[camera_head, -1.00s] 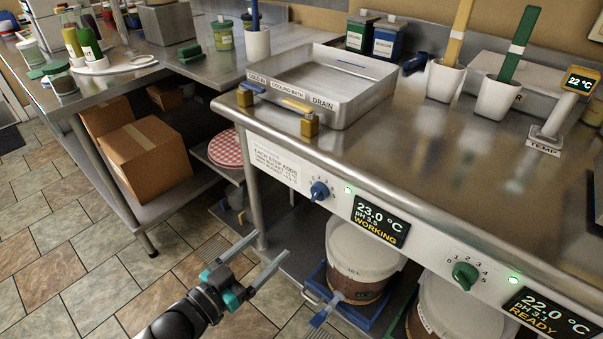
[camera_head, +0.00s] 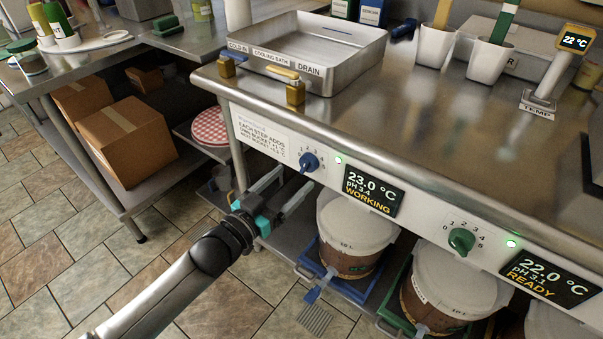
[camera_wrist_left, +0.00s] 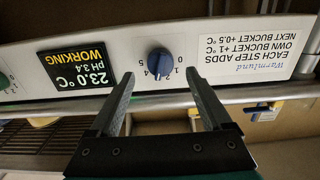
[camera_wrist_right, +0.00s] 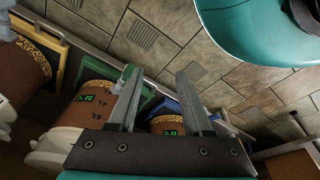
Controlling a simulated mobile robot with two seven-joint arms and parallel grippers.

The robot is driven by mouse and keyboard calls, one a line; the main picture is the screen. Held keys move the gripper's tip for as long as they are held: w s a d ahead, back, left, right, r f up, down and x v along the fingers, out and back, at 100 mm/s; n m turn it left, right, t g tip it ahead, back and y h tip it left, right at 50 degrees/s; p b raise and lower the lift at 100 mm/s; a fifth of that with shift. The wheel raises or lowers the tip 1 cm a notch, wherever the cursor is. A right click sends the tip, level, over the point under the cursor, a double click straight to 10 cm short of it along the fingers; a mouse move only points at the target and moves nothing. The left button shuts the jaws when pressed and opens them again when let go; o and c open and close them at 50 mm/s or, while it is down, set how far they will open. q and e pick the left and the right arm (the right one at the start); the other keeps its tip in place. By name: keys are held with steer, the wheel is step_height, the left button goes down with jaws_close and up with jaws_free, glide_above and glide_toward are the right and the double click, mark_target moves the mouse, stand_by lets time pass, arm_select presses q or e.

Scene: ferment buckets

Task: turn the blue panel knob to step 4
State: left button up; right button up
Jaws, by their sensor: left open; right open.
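The blue panel knob (camera_head: 309,162) sits on the white front panel, with numbers around it and a display reading 23.0 °C, WORKING (camera_head: 369,192) to its right. I cannot tell which number its pointer marks. In the left wrist view the knob (camera_wrist_left: 160,63) appears upside down, just beyond and between the fingertips. My left gripper (camera_head: 293,182) is open below and in front of the knob, with nothing between its fingers. My right gripper (camera_wrist_right: 159,75) is open and empty in the right wrist view, above buckets and floor, away from the knob.
A green knob (camera_head: 461,240) and a READY display (camera_head: 551,277) are farther right on the panel. Lidded buckets (camera_head: 352,228) stand below. The cooling bath (camera_head: 330,75) with two taps is on the counter above. The tiled floor at lower left is open.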

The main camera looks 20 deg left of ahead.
mark_target(303, 169)
arm_select(q)
steer(key=shift+b+x, duration=0.65)
steer(key=shift+x, duration=1.65)
arm_select(e)
steer(key=shift+w+a+r, duration=0.2)
steer(key=shift+w+r, duration=0.2)
steer(key=shift+r, duration=0.4)
steer(key=shift+w+a+r, duration=0.2)
steer(key=shift+w+r, duration=0.2)
steer(key=shift+r, duration=0.35)
arm_select(q)
steer(key=shift+c, duration=0.3)
jaws_close()
steer(key=m+p, duration=0.2)
steer(key=m, duration=0.1)
steer(key=shift+m+p, duration=0.9)
steer(key=shift+m, duration=1.1)
arm_select(e)
steer(key=s+d+f, duration=0.3)
steer(key=s+f, duration=0.1)
steer(key=f, duration=0.2)
steer(key=shift+f, duration=0.3)
